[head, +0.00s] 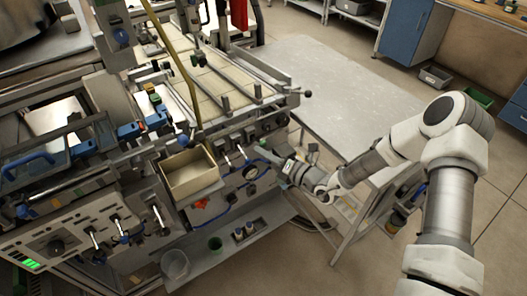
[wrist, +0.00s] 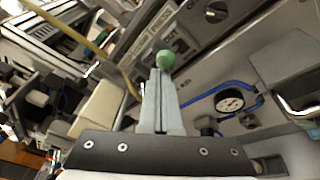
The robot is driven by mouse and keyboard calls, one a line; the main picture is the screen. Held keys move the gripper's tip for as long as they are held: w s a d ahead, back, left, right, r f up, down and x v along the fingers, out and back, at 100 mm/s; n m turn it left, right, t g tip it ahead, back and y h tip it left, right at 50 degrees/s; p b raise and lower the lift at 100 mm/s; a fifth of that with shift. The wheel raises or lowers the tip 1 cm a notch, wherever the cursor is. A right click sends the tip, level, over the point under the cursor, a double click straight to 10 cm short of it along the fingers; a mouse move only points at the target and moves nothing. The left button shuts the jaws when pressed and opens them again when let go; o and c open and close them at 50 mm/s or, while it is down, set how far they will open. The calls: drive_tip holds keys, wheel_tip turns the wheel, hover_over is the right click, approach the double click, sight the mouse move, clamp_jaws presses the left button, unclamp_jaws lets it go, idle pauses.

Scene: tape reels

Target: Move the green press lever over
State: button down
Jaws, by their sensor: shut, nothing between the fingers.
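The green lever shows in the wrist view as a round green knob (wrist: 165,59) just beyond the tips of my gripper (wrist: 160,76). The two grey fingers are together with nothing held between them. The knob looks very close to the fingertips; I cannot tell whether they touch. The lever's shaft is hidden behind the fingers.
A pressure gauge (wrist: 229,101) with a blue hose sits right of the fingers in the wrist view. In the head view a beige open bin (head: 190,176) is on the machine front, left of my gripper. A grey table (head: 340,85) stands behind my arm, its top clear.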

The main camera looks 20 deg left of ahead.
idle(0.5)
drive_tip(key=v, duration=1.7)
drive_tip(key=shift+d, duration=0.25)
drive_tip(key=s+r+n+g+h, duration=0.5)
drive_tip(key=s+r+n+g, duration=0.6)
drive_tip(key=n, duration=0.8)
drive_tip(key=s+d+r+n+t+h, duration=0.3)
drive_tip(key=d+r+n+t+h, duration=0.1)
drive_tip(key=d+r+n, duration=0.3)
drive_tip(key=s+d+r+n+t+h, duration=0.4)
drive_tip(key=d+r+n+t+h, duration=0.1)
drive_tip(key=d+r+n+h, duration=0.1)
wheel_tip(320, 180, up, 2)
drive_tip(key=shift+d+r+n, duration=0.2)
drive_tip(key=shift+d+n, duration=0.6)
drive_tip(key=shift+n, duration=0.1)
drive_tip(key=shift+a, duration=0.1)
